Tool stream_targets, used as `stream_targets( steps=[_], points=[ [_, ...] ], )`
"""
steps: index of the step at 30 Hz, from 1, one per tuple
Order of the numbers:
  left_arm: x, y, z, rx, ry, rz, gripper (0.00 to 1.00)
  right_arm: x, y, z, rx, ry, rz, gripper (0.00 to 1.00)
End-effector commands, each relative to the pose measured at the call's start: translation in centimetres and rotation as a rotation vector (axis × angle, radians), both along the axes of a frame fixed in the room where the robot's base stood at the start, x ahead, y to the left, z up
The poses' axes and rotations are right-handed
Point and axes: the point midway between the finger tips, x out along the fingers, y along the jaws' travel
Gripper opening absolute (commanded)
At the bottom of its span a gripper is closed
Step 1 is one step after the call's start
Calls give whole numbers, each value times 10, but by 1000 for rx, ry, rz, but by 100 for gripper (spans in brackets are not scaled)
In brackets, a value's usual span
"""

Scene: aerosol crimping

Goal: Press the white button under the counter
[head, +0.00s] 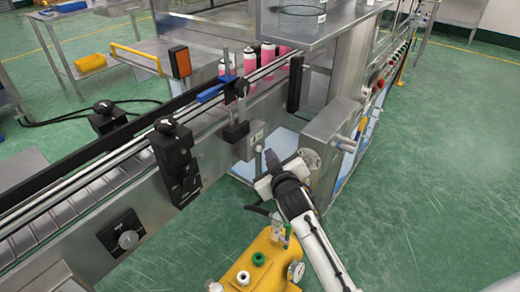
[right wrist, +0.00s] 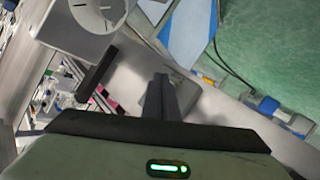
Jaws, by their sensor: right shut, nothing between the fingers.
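A small white round piece (head: 258,148), which looks like the white button, shows on the conveyor's side just below a small panel with a pale label (head: 256,136). I take this panel for the counter, but it is too small to read. My right gripper (head: 270,157) is shut and empty, with its dark fingertips just right of and slightly below the white piece. I cannot tell whether they touch it. In the right wrist view the closed fingers (right wrist: 160,97) point towards a grey metal surface, and the button cannot be made out. My left gripper is not in view.
The conveyor (head: 150,165) runs diagonally with pink cans (head: 267,55) at its far end. A steel box (head: 330,130) stands right of my gripper. A yellow tank (head: 262,262) with valves stands below my right arm. Green floor is open at the right.

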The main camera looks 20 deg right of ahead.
Motion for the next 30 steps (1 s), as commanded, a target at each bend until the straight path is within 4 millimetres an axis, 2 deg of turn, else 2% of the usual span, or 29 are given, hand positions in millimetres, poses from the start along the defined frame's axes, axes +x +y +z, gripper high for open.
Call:
stream_targets(
  steps=[18,30],
  points=[
    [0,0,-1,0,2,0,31,0,0,0,0,0,0,0],
    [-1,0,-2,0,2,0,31,8,4,0,0,-1,0,0]
  ],
)
